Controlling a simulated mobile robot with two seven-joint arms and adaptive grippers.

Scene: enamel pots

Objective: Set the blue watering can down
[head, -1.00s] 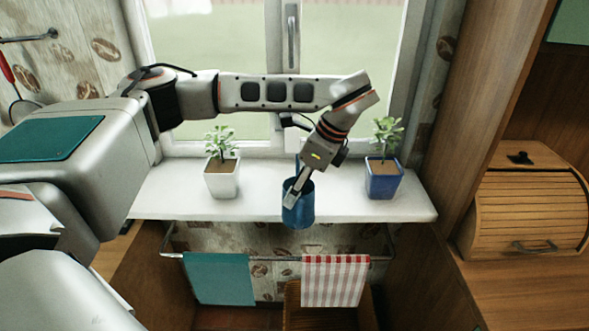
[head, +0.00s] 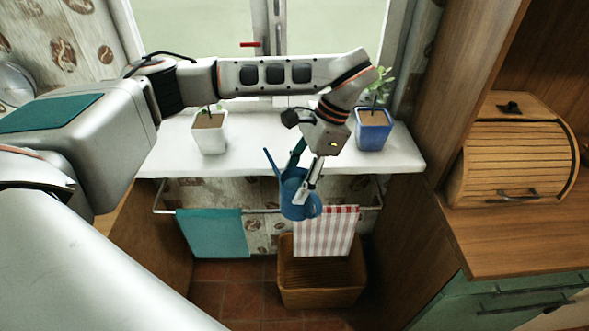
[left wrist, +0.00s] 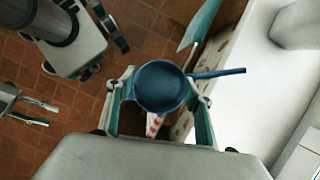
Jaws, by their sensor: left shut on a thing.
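My left gripper (head: 303,188) is shut on the blue watering can (head: 291,203) and holds it in the air. In the head view the can overlaps the sill's front edge and the towel rail, with its spout up to the left. In the left wrist view the can (left wrist: 160,88) sits between the two fingers of my left gripper (left wrist: 160,100), its round top facing the camera and its spout toward the sill. My right gripper (left wrist: 36,112) shows only in the left wrist view, at the left edge over the floor, fingers apart and empty.
The white window sill (head: 255,160) has a clear middle between a white plant pot (head: 210,133) and a blue plant pot (head: 373,131). Below hang a teal towel (head: 212,235) and a striped towel (head: 326,235). A basket (head: 320,280) stands on the floor. A bread box (head: 515,165) is right.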

